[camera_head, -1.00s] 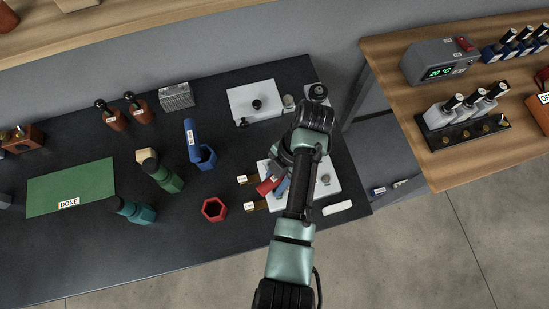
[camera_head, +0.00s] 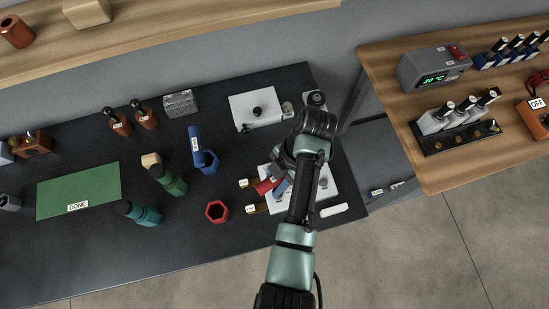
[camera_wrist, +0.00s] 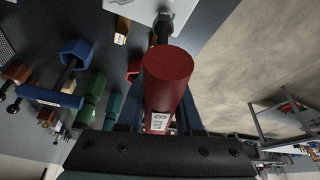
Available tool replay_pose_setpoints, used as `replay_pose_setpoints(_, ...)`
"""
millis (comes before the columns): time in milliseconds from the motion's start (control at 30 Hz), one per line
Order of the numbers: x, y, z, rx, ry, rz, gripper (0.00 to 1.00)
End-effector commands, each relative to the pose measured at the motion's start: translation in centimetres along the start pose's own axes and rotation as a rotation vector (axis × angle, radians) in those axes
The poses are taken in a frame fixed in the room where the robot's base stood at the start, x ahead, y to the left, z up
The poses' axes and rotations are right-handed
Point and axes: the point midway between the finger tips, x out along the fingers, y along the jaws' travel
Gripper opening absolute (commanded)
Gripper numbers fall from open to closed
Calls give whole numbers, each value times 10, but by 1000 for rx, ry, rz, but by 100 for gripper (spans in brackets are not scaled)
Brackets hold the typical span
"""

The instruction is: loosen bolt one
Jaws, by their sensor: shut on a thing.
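My gripper (camera_wrist: 160,118) is shut on the red tool (camera_wrist: 167,85), a thick round handle with a white number label. In the head view the red tool (camera_head: 266,185) shows beside my wrist. In the wrist view a dark shaft (camera_wrist: 163,28) extends beyond the handle towards the white plate (camera_wrist: 128,9). In the head view the white plate (camera_head: 328,201) lies partly under my arm, with a dark bolt-like knob (camera_head: 323,183) on it. I cannot tell which bolt is number one, or whether the tool touches a bolt.
Labelled brass pieces (camera_head: 257,208) sit at the plate's left edge. An empty red hexagonal holder (camera_head: 216,211), a blue tool (camera_head: 203,155), a green tool (camera_head: 170,181) and a teal tool (camera_head: 140,213) stand to the left. A green DONE mat (camera_head: 80,188) lies farther left.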

Motion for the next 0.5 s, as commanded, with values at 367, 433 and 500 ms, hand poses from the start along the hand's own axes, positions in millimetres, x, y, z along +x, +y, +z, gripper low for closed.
replay_pose_setpoints(367, -28, 0, -11, -1, -1, 1, 0)
replay_pose_setpoints(433, -36, 0, -15, -1, -1, 1, 0)
replay_pose_setpoints(500, -44, 0, -18, -1, -1, 1, 0)
